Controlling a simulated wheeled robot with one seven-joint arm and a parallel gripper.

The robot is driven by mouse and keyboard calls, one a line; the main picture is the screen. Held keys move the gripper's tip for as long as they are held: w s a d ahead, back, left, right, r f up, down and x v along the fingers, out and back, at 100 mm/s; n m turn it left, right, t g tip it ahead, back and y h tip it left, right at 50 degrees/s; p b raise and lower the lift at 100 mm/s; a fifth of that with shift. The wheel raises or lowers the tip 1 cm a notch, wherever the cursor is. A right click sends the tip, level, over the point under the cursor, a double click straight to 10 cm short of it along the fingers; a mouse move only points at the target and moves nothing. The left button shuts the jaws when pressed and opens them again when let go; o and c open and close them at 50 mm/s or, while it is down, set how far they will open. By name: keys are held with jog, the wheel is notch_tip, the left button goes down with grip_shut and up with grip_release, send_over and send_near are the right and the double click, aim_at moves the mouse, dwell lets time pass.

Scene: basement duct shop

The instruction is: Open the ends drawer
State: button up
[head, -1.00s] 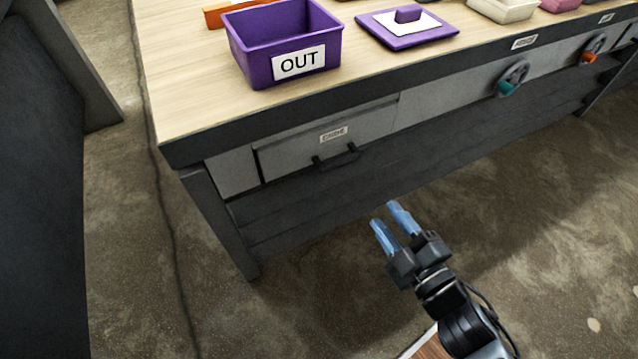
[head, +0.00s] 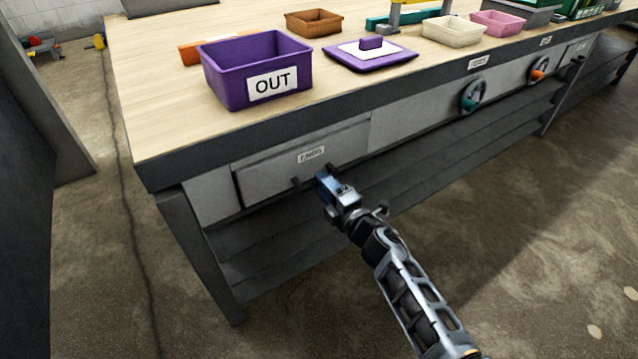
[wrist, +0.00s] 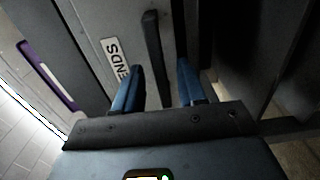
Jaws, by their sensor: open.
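The ends drawer (head: 285,168) is a grey front with a small label (head: 311,154) under the left part of the bench top, and it looks shut. Its dark bar handle (head: 297,182) is partly hidden behind my gripper in the head view. My gripper (head: 322,180) is at the right part of the handle. In the wrist view, the handle (wrist: 152,55) runs up and away between the two blue fingers of my gripper (wrist: 158,85), which are apart. The label (wrist: 113,58) shows left of the handle. I cannot tell whether the fingers touch the handle.
A purple OUT bin (head: 257,70) and a purple lid (head: 370,56) stand on the bench top (head: 150,100). The floor before the bench is clear.

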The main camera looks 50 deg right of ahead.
jog(key=shift+x, duration=1.15)
grip_shut()
